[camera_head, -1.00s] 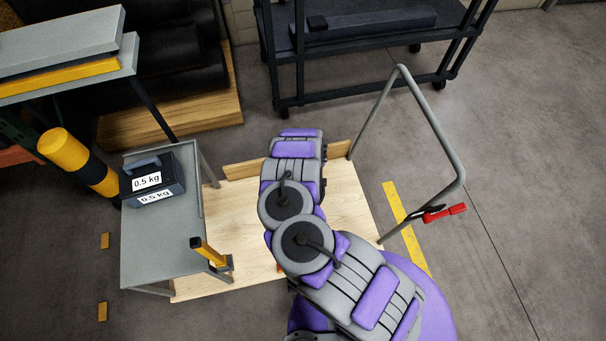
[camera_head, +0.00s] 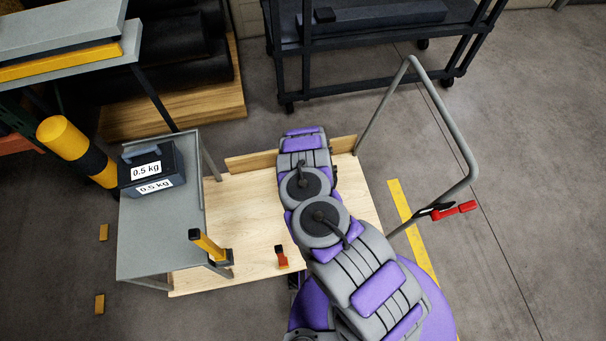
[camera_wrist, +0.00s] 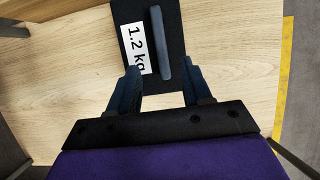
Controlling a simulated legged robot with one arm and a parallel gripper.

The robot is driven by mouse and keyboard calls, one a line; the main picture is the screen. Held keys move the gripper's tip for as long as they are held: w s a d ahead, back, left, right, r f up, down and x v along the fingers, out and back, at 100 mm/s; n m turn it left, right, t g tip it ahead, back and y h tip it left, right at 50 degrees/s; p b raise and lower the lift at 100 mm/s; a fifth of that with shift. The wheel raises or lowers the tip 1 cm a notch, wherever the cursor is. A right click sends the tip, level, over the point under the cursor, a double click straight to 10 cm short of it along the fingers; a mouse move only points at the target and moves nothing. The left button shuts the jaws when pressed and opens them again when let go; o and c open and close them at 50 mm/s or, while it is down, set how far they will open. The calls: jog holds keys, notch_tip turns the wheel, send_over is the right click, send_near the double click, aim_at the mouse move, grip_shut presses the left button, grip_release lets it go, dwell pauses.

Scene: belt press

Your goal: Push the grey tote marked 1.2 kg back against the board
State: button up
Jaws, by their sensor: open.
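The tote marked 1.2 kg (camera_wrist: 150,40) shows in the wrist view as a dark block with a white label and a blue-grey handle (camera_wrist: 161,42). It stands on the pale wooden deck (camera_wrist: 60,90). My gripper (camera_wrist: 163,82) is open, its two blue fingers at the tote's near end, with nothing held between them. I cannot tell whether they touch it. In the head view my arm hides the tote and the gripper. The low wooden board (camera_head: 252,161) runs along the deck's far edge. The gap between tote and board is hidden.
Another dark tote marked 0.5 kg (camera_head: 150,168) stands on the grey side table (camera_head: 160,235) at left. A yellow post (camera_head: 207,245) and an orange-black piece (camera_head: 281,257) are near the deck's front. A grey tube frame (camera_head: 440,115) with a red grip (camera_head: 455,209) rises at right.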

jog(key=b+x, duration=0.3)
jog(key=x, duration=0.3)
jog(key=shift+d+f, duration=0.1)
jog(key=shift+f, duration=0.3)
jog(key=shift+b+x, duration=0.7)
jog(key=shift+x, duration=0.4)
jog(key=shift+w+r, duration=0.1)
jog(key=shift+w, duration=0.05)
grip_shut()
